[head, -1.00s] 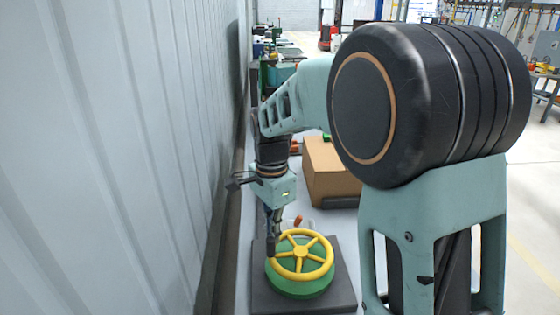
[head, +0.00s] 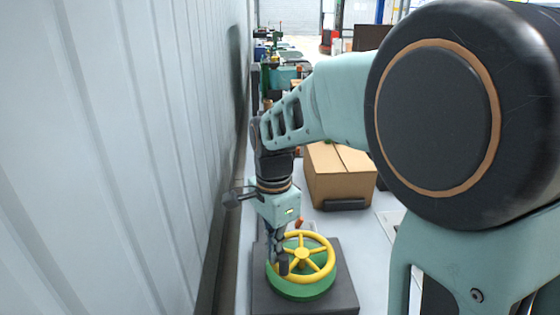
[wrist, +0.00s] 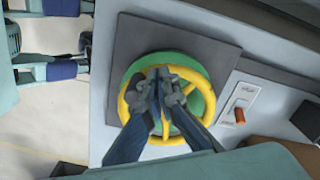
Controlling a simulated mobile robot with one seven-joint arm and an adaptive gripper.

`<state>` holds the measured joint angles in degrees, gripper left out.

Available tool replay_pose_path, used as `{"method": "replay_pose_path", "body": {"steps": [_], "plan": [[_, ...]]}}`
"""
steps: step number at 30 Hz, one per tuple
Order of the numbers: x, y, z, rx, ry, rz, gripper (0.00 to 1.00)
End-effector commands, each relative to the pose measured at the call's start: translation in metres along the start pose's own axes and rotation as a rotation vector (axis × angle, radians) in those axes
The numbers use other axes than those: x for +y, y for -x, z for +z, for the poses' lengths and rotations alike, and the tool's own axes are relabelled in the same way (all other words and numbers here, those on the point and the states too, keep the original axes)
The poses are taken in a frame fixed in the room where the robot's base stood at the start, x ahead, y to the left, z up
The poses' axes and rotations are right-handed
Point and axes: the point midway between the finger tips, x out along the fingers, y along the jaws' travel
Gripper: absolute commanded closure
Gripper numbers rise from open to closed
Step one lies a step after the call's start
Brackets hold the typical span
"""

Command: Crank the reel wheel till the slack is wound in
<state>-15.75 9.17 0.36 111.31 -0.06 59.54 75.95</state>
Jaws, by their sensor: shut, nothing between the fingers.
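The reel wheel (head: 318,241) is a yellow spoked ring above a green round drum (head: 305,291), on a dark square plate (head: 342,298). The wrist view shows the wheel (wrist: 212,98) from above with the green drum inside its ring. My gripper (head: 283,266) points down at the near-left part of the wheel, with its fingertips overlapping the ring. In the wrist view my gripper (wrist: 160,73) has its fingers together, near the wheel's rim, and they hide part of the hub and spokes. Nothing is held. Whether the fingers touch the wheel is unclear. No line or slack is visible.
A corrugated wall (head: 110,150) runs close along the left. A cardboard box (head: 340,178) stands on the bench behind the wheel. A small plate with an orange lever (wrist: 240,115) sits beside the dark plate. Other equipment stands farther back.

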Motion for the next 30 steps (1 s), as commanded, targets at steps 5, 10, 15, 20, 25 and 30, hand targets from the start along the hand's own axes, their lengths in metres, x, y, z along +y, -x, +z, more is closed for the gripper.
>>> {"method": "replay_pose_path", "body": {"steps": [5,10,15,20,25,30], "plan": [[0.000,0.002,0.000,0.000,0.000,0.000,1.00],[0.000,0.016,0.000,0.000,0.000,0.000,1.00],[-0.001,0.034,0.000,0.000,0.000,-0.001,1.00],[-0.001,0.050,0.000,0.001,0.000,-0.002,1.00],[-0.001,0.067,0.000,0.001,0.000,-0.002,1.00],[-0.001,0.084,0.000,0.000,0.000,-0.001,1.00]]}}
